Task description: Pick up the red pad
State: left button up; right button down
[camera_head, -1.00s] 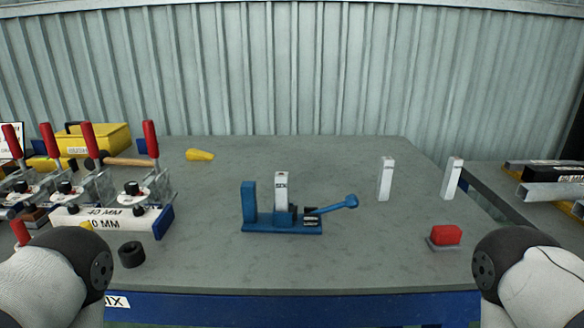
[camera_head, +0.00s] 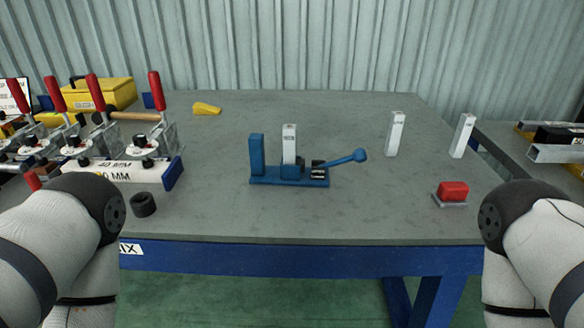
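The red pad (camera_head: 453,191) sits on a small grey base (camera_head: 449,203) near the front right of the grey table. My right arm shows at the lower right, just right of the pad and apart from it in the picture. My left arm shows at the lower left. Neither gripper's fingers are in view.
A blue fixture with a lever (camera_head: 290,177) stands mid-table. Two white posts (camera_head: 395,134) (camera_head: 462,136) stand behind the pad. Red-handled clamps (camera_head: 160,115), a black ring (camera_head: 143,204) and a yellow wedge (camera_head: 206,108) are on the left. The table's front middle is clear.

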aim_at(450, 195)
jog(key=z, duration=1)
jog(key=i+l+u, duration=0.2)
jog(key=l+u, duration=0.15)
jog(key=l, duration=0.25)
